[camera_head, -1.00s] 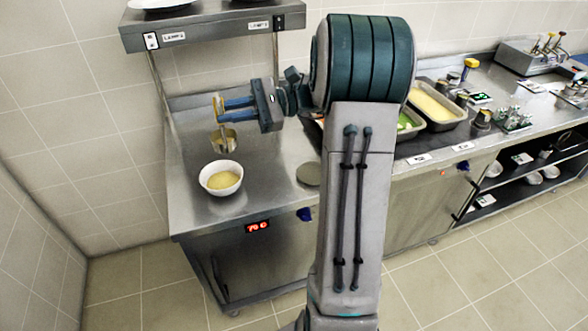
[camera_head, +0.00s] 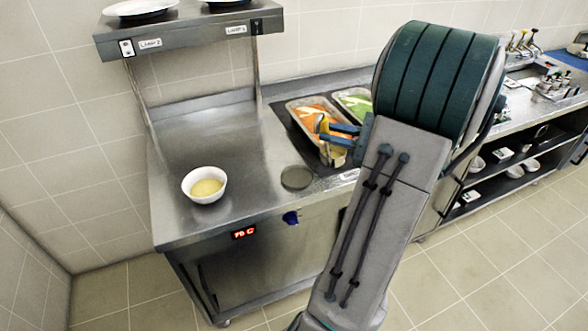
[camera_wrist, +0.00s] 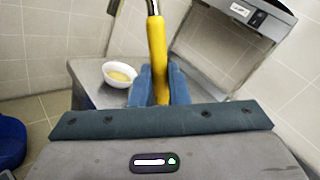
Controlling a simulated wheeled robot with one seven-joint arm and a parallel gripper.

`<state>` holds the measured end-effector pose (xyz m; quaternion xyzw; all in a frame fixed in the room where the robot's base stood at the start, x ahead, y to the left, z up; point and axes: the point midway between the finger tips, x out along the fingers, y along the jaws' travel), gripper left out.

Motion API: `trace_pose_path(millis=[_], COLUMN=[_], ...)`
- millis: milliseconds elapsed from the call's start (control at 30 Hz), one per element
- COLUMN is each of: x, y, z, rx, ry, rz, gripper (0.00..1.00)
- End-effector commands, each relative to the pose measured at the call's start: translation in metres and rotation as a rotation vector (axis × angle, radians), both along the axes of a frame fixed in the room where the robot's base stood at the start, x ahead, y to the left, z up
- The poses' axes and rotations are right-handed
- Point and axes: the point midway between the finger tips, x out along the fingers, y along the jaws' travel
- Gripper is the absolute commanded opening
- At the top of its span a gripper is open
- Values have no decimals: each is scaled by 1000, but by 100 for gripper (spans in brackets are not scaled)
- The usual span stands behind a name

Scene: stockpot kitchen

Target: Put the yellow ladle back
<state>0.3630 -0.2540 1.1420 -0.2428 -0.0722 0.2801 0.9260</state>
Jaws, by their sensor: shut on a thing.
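The yellow ladle (camera_wrist: 157,50) has its yellow handle between the blue fingers of my gripper (camera_wrist: 161,85) in the wrist view. In the head view my gripper (camera_head: 338,132) is shut on it near the front of an orange-filled pan (camera_head: 303,108). The ladle's metal bowl (camera_head: 333,154) hangs below the fingers, over or close to the pans; I cannot tell if it touches. A pan with green contents (camera_head: 352,103) stands to the right, partly hidden by my arm.
A white bowl with yellow soup (camera_head: 205,186) stands on the steel counter (camera_head: 215,140) at left. A round grey disc (camera_head: 296,177) lies nearer the pans. A shelf (camera_head: 190,32) with white plates overhangs the back. The counter between is clear.

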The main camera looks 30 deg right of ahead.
Motion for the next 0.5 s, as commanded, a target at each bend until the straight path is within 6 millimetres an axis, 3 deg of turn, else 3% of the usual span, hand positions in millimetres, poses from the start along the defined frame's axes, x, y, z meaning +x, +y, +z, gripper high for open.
trace_pose_path(millis=[300,500], x=[59,81], y=[43,58], z=[-41,-58], rx=[7,2], ry=[3,1], rz=[8,4], gripper=[0,0])
